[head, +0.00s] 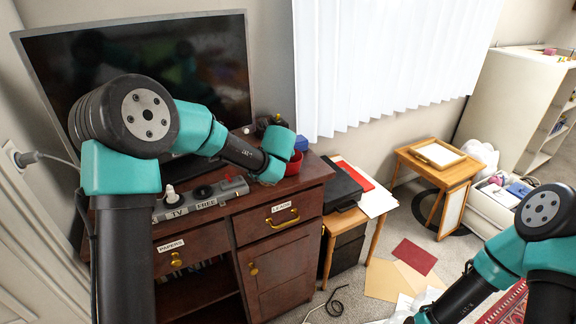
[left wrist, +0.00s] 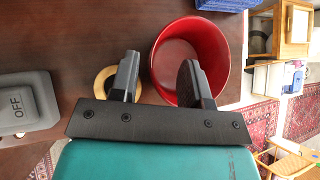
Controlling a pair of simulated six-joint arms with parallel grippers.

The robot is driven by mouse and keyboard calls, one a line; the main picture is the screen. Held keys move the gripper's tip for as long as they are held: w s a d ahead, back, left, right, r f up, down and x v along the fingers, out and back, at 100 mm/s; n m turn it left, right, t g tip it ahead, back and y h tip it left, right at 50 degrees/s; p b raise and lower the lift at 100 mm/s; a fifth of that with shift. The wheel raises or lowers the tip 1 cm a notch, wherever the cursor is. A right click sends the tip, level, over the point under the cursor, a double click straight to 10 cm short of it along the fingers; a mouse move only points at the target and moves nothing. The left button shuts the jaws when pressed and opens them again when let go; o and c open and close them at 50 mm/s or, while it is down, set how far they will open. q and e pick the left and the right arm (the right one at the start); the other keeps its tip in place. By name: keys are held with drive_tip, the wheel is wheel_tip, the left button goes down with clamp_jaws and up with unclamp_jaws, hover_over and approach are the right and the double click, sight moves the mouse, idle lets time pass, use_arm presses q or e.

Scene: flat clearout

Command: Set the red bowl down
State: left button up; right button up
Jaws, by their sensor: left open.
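The red bowl (left wrist: 180,52) is upright on the dark wooden desk top (head: 312,172). In the head view the red bowl (head: 294,165) is partly hidden behind the teal end of my left arm. My left gripper (left wrist: 158,78) is open in the left wrist view. Its right finger is over or inside the bowl's opening, and its left finger is outside the bowl's left wall. The wall lies between the two fingers, with gaps showing. The fingertips are hidden in the head view. My right arm enters at the lower right, and its gripper is out of frame.
A power strip (head: 203,200) lies on the desk left of the bowl. A pale wooden ring (left wrist: 106,84) lies by the left finger. A blue object (head: 301,143) stands behind the bowl, and a monitor (head: 215,60) stands at the back. The desk's right edge is close to the bowl.

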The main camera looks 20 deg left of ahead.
use_arm(q)
drive_tip(key=shift+x, duration=1.4)
drive_tip(key=shift+c, duration=0.2)
clamp_jaws()
